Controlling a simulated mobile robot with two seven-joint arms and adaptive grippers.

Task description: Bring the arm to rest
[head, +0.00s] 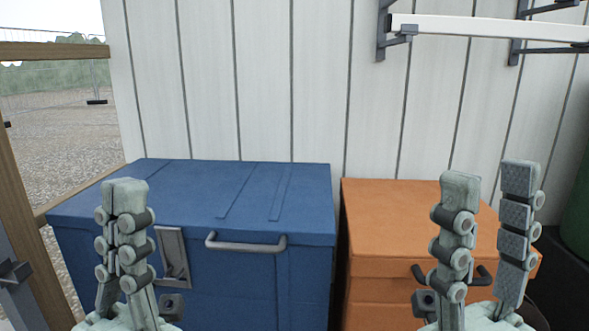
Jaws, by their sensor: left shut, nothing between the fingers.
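My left gripper (124,192) points upward at the lower left, in front of the blue chest. Its fingers are closed together with nothing between them. My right gripper (489,180) points upward at the lower right, in front of the orange chest. Its two fingers stand apart, with a clear gap and nothing held. Both arms below the grippers are out of view. The grippers cover parts of the chests behind them.
A blue chest (190,200) with a grey handle and latch stands at the left. An orange chest (390,215) with a dark handle is beside it. A white shelf or bar (480,28) on brackets sticks out from the panelled wall (290,80). A wooden frame (20,190) edges the opening at left.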

